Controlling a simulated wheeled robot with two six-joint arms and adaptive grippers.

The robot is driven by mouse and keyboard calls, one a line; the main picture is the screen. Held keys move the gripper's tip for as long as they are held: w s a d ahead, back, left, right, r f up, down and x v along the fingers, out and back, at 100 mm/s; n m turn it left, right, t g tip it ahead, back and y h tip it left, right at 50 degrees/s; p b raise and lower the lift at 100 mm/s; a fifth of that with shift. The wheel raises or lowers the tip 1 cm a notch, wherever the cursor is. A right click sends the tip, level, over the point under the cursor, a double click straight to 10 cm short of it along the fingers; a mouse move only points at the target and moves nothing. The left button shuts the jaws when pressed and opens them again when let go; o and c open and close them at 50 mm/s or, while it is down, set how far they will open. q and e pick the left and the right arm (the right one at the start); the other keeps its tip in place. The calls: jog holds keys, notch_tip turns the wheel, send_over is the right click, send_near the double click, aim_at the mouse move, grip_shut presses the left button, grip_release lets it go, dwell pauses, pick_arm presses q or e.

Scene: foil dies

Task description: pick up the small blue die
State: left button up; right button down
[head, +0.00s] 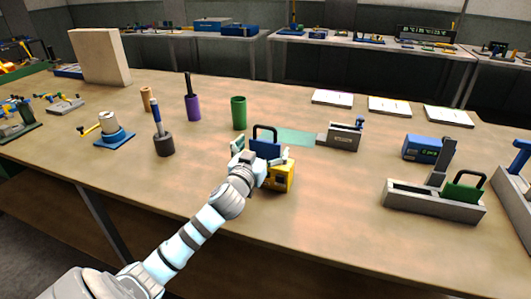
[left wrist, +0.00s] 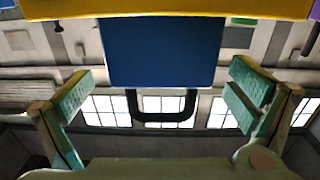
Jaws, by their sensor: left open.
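The small blue die (head: 266,149) is a flat blue plate with a black loop handle, upright in or against a yellow block (head: 282,176) near the table's middle. My left gripper (head: 262,156) is open at the die, its teal-padded fingers to either side of it. In the left wrist view, which looks upside down, the die (left wrist: 162,52) and its handle show between the spread fingers (left wrist: 160,92), with a gap on both sides. The yellow block (left wrist: 60,8) crosses the top there. The die's edge at the block is partly hidden. My right gripper is not in view.
A green die (head: 464,192) with a black handle stands in a grey rack (head: 425,203) at right. A green cup (head: 238,112), a purple holder (head: 193,107) and a grey holder (head: 164,145) stand to the left. Bare table lies in front of the yellow block.

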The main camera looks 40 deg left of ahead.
pick_arm(q)
jog(key=shift+x, duration=0.85)
jog(key=shift+s, duration=0.1)
jog(key=c, duration=1.8)
jog(key=shift+o, duration=0.2)
notch_tip(320, 180, up, 20)
jog(key=p, duration=0.5)
